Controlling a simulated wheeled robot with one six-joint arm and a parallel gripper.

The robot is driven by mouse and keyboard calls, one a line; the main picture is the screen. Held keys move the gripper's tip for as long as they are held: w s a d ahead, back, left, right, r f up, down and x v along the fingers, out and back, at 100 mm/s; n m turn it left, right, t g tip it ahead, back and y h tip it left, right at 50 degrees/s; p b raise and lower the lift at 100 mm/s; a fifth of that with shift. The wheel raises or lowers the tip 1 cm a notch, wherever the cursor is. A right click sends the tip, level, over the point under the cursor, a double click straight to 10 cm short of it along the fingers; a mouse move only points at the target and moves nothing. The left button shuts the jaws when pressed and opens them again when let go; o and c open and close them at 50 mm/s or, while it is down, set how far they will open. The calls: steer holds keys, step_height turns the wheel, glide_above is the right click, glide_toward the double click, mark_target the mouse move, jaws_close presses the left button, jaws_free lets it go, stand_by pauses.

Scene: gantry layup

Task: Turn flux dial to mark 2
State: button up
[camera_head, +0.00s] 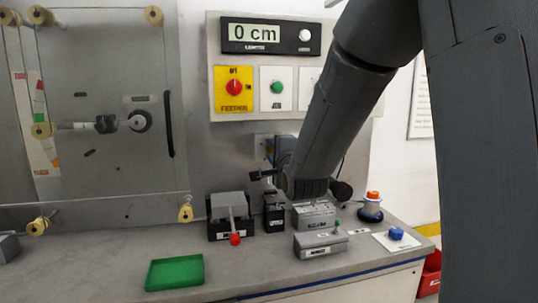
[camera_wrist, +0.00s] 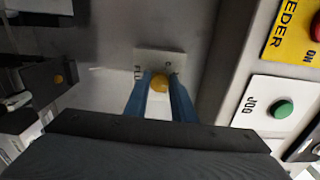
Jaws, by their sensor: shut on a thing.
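In the wrist view, a yellow-orange knob (camera_wrist: 159,84) sits on a small pale plate (camera_wrist: 160,61) on the grey wall; I take it to be the flux dial. Small marks on the plate are too blurred to read. The two blue fingers of my gripper (camera_wrist: 159,88) are shut on the knob, one on each side. Which mark the knob points to cannot be made out. In the head view my arm's end hides most of the dial area, and the fingertips are not clear there.
A yellow feeder panel (camera_head: 234,103) with a red knob and a white jog panel (camera_head: 268,105) with a green button are nearby. A display (camera_head: 270,52) reads 0 cm. Clamps, grey boxes (camera_head: 321,243) and a green tray (camera_head: 174,273) stand on the bench below.

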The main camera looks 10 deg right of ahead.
steer(key=shift+m, duration=0.7)
steer(key=o, duration=1.1)
steer(key=shift+c, duration=0.2)
steer(key=shift+s, duration=0.15)
steer(key=s+b, duration=0.1)
steer(key=s, duration=0.6)
steer(key=shift+s, duration=0.3)
